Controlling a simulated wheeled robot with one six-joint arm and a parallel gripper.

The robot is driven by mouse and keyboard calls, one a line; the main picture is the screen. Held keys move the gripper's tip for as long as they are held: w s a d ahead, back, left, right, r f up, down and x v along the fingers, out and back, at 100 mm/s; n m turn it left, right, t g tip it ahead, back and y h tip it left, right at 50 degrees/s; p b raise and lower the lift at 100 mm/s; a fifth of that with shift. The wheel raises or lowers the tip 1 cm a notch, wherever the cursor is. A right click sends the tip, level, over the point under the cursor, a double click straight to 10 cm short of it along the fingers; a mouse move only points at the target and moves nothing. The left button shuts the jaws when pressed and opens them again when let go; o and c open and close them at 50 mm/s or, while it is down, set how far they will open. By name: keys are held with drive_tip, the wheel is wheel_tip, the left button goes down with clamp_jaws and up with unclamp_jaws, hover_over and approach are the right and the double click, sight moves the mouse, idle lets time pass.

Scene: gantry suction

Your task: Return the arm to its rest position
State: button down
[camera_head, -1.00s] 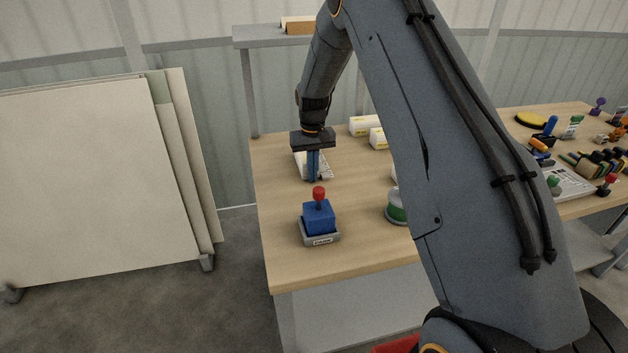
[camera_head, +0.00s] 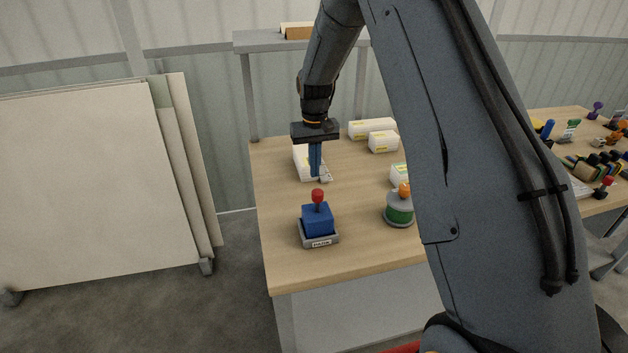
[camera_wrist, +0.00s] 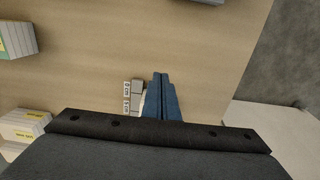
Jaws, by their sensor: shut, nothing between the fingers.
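My gripper (camera_head: 315,172) is at the end of my arm, above the back left part of the wooden table (camera_head: 285,255). Its two blue fingers point down, pressed together with nothing between them. In the wrist view the blue fingers (camera_wrist: 162,85) also show together, with the table surface below. A white and grey item (camera_head: 303,166) lies on the table just behind and below the fingers, partly hidden by them.
A blue block with a red knob (camera_head: 317,218) sits on a grey base at the table's front left. A green and orange round item (camera_head: 399,210) stands to its right. White boxes (camera_head: 372,129) lie at the back. Large pale panels (camera_head: 95,185) stand on the left.

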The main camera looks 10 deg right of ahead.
drive_tip(key=s+r+t, duration=0.1)
drive_tip(key=s+r, duration=0.3)
drive_tip(key=s, duration=0.5)
drive_tip(key=s+r+t, duration=0.1)
drive_tip(key=s+r, duration=0.3)
drive_tip(key=s, duration=0.4)
drive_tip(key=s+f, duration=0.2)
drive_tip(key=s, duration=1.2)
drive_tip(key=shift+s+g+b, duration=0.4)
drive_tip(key=shift+b, duration=0.05)
